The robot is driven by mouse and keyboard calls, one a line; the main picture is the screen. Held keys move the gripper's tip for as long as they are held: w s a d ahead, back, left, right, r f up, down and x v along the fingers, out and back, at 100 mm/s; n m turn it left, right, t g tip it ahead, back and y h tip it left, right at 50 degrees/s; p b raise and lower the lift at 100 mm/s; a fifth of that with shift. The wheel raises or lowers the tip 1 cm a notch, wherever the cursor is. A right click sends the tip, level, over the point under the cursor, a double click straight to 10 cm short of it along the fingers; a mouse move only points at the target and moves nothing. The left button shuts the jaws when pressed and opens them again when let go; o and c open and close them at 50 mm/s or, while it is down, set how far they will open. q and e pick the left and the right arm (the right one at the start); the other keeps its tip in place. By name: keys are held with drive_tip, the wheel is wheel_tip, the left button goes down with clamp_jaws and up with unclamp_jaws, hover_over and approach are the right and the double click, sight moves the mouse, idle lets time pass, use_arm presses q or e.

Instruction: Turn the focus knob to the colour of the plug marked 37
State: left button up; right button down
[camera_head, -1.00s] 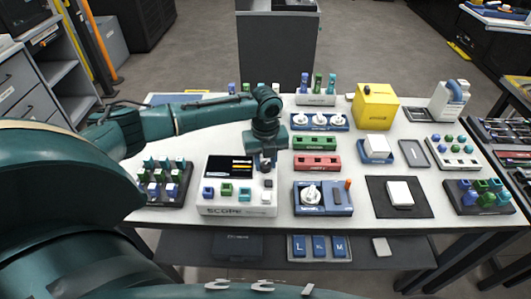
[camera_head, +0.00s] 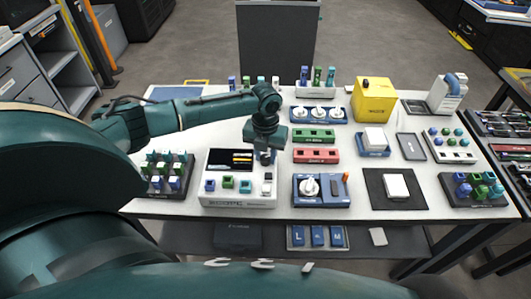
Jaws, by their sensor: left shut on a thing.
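The scope (camera_head: 238,200) is a white box at the table's front, left of centre, with a dark screen (camera_head: 229,160) showing yellow and white lines. Blue, green and teal blocks and a white part sit on its front half. My left gripper (camera_head: 264,158) points down at the scope, right of the screen, and is shut on what seems to be the focus knob, mostly hidden by the fingers. A dark rack (camera_head: 148,204) to the left holds several blue, green and teal plugs with white tags. Their numbers are too small to read. My right gripper is out of view.
Right of the scope stand a blue box with a white dial (camera_head: 323,203), a red block (camera_head: 315,156) and a green block (camera_head: 313,135). A yellow box (camera_head: 374,102) and dark plug tray (camera_head: 474,204) are farther right. My left arm spans the table's back left.

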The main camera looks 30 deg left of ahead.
sight(265, 157)
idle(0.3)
use_arm(q)
drive_tip(key=o, duration=0.7)
wheel_tip(265, 157, up, 13)
drive_tip(key=b, duration=0.1)
drive_tip(key=shift+r, duration=0.15)
